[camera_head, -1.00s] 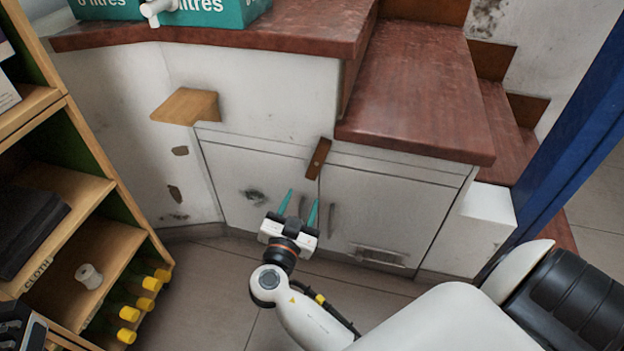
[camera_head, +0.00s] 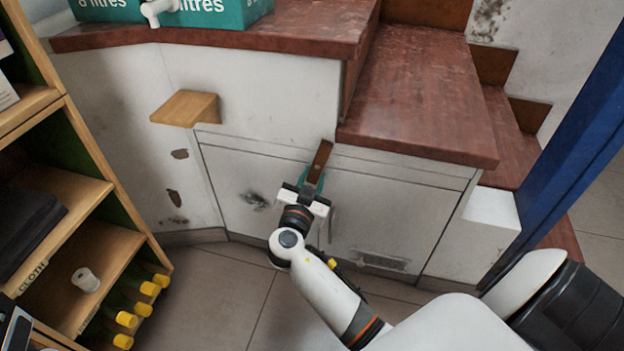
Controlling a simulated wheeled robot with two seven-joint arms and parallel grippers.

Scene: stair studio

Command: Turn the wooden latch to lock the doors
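The wooden latch (camera_head: 321,158) is a small dark brown bar near the top of the seam between the two white doors. It is tilted, upper end to the right. The left door (camera_head: 235,185) and the right door (camera_head: 385,210) look closed. My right gripper (camera_head: 312,176) is at the latch's lower end, its teal fingers apart on either side of it. Whether they touch the latch is hard to see. The gripper body hides the lower seam and much of the door handles. My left gripper is out of view.
Red-brown steps (camera_head: 415,95) overhang the doors. A wooden block (camera_head: 185,108) juts from the wall at left. A wooden shelf (camera_head: 110,185) with yellow-capped bottles stands at left, and a blue post (camera_head: 570,150) at right. The floor before the doors is clear.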

